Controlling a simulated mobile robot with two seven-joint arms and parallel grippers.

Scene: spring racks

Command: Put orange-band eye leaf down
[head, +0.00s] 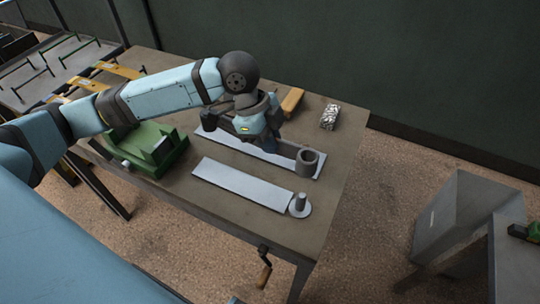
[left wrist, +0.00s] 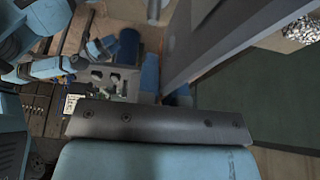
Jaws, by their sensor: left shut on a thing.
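A long grey leaf (head: 225,141) with a round eye (head: 307,160) at its right end lies low over or on the workbench; I cannot tell if it touches. A second dark round end shows at its left. My left gripper (head: 268,141) is over its middle and shut on it, fingertips partly hidden by the wrist. In the left wrist view a long grey bar (left wrist: 225,35), apparently this leaf, runs to the upper right. No orange band can be made out. My right gripper is not in view.
The workbench (head: 335,185) also holds a plain flat grey strip (head: 240,185), a round base with a peg (head: 300,205), a green vise-like fixture (head: 150,150), a wooden-coloured block (head: 292,102) and a speckled silvery block (head: 330,117). A crank handle (head: 264,273) hangs at the front edge.

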